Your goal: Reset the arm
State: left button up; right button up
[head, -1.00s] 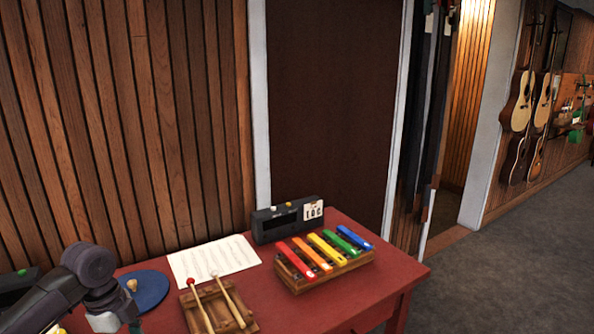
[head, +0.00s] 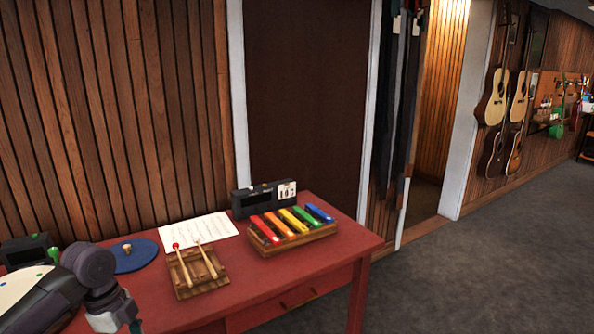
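My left arm (head: 88,275) comes in at the lower left, in front of the red table. Its dark joint is bent, and a light wrist link points down to the bottom edge of the view. The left gripper's fingers do not show; they are below the edge. My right arm and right gripper are not in view. I see nothing held.
The red table (head: 330,262) bears a colourful xylophone (head: 290,228), two mallets on a wooden rack (head: 185,292), a sheet of paper (head: 195,232), a dark clock-like device (head: 262,198) and a blue disc (head: 137,258). Open grey floor (head: 480,275) lies to the right.

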pick_arm(q)
jog(key=s+f+n+t, duration=0.1)
jog(key=f+n, duration=0.2)
jog(key=f, duration=0.8)
jog(key=s+d+f+n, duration=0.15)
jog(key=f+n, duration=0.25)
jog(key=f, duration=0.7)
jog(key=s+f+n+t, duration=0.1)
jog(key=f+n, duration=0.2)
jog(key=f, duration=0.8)
jog(key=s+d+f+n+y, duration=0.1)
jog(key=s+f+n, duration=0.1)
jog(key=s+f, duration=0.7)
jog(key=s+d+f+n+y, duration=0.1)
jog(key=s+d+f+n, duration=0.1)
jog(key=s+f, duration=0.65)
jog(key=s+d+f+n, duration=0.1)
jog(key=s+d+f, duration=0.1)
jog(key=s, duration=1)
jog(key=s+d+f+n+g, duration=0.1)
jog(key=s+d, duration=0.3)
jog(key=s, duration=0.8)
jog(key=shift+d+f+h, duration=0.15)
jog(key=shift+f+h, duration=0.15)
jog(key=shift+f, duration=0.6)
jog(key=shift+c, duration=1.2)
jog(key=shift+s, duration=0.15)
